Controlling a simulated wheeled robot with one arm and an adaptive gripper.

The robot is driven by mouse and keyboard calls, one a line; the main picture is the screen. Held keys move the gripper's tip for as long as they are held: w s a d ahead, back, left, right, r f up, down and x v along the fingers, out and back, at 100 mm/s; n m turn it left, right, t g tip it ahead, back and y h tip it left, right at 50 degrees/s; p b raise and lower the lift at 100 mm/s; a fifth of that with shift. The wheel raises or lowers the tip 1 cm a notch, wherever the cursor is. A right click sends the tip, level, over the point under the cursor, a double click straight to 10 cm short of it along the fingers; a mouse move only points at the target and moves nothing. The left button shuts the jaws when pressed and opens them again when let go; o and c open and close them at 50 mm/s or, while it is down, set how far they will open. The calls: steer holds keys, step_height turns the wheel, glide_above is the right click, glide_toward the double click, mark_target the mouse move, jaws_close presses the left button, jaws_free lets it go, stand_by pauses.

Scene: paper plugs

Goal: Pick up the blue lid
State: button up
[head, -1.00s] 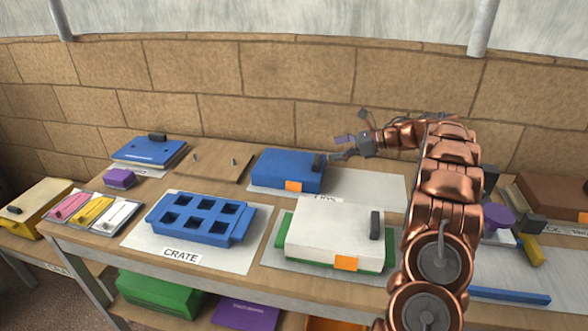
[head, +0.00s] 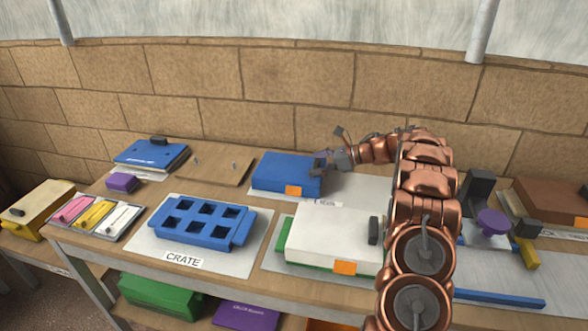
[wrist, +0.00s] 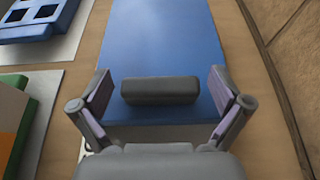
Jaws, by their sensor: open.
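The blue lid (head: 283,170) is a flat-topped block with an orange tag at its front, on the far middle of the table. It also fills the middle of the wrist view (wrist: 162,45). A dark grey handle (wrist: 160,90) stands at its near end there. My gripper (head: 322,162) is at the lid's right end in the head view and hides the handle. In the wrist view my gripper (wrist: 161,92) is open, with one finger on each side of the handle and a gap on both sides. Its fingers appear not to touch the handle.
A blue crate (head: 203,220) with square holes sits front left on a white sheet. A white-topped box (head: 325,232) with a green base stands in front of the lid. Another blue piece (head: 150,153) lies at the back left. The brick wall (head: 200,85) is close behind.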

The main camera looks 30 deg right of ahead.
steer(key=shift+c, duration=0.3)
steer(key=c, duration=1.1)
